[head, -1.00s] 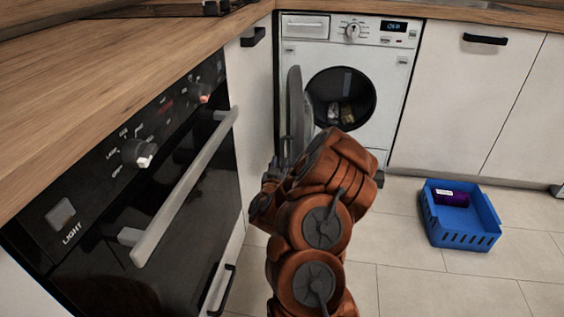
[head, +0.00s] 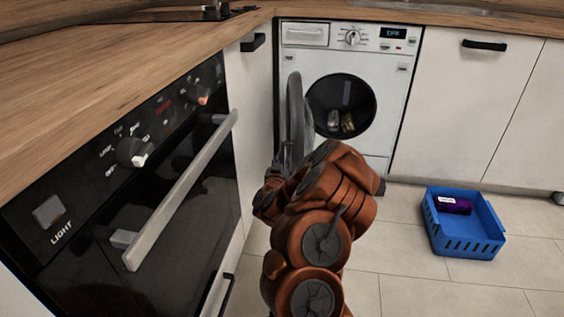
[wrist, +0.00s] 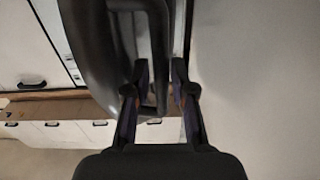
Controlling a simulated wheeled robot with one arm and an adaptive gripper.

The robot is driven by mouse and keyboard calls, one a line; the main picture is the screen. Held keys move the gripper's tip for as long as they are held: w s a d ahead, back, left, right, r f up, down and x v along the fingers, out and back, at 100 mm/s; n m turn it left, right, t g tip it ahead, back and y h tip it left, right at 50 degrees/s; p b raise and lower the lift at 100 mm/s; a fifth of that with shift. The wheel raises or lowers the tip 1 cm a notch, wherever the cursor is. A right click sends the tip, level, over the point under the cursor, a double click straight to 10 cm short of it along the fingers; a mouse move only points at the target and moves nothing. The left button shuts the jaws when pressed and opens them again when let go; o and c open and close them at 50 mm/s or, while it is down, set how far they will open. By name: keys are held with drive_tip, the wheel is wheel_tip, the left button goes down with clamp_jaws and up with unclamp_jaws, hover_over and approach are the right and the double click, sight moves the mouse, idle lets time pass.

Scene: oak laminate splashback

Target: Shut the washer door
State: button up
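The white washer (head: 388,78) stands at the back. Its round door (head: 296,108) is open, swung out to the left and seen nearly edge-on. The dark drum opening (head: 352,92) is uncovered, with a few small items inside. My gripper is at the lower part of the door, partly hidden by my arm in the head view. In the wrist view my gripper (wrist: 160,75) has its fingers apart, with the dark door rim (wrist: 105,70) at and between the tips. I cannot tell whether the fingers touch it.
The black oven (head: 165,170) with a long handle is close on the left, under the wooden counter (head: 110,65). A blue basket (head: 470,245) holding a purple item (head: 455,205) sits on the floor at right. Tiled floor is free between basket and arm.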

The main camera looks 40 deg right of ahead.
clamp_jaws()
idle(0.3)
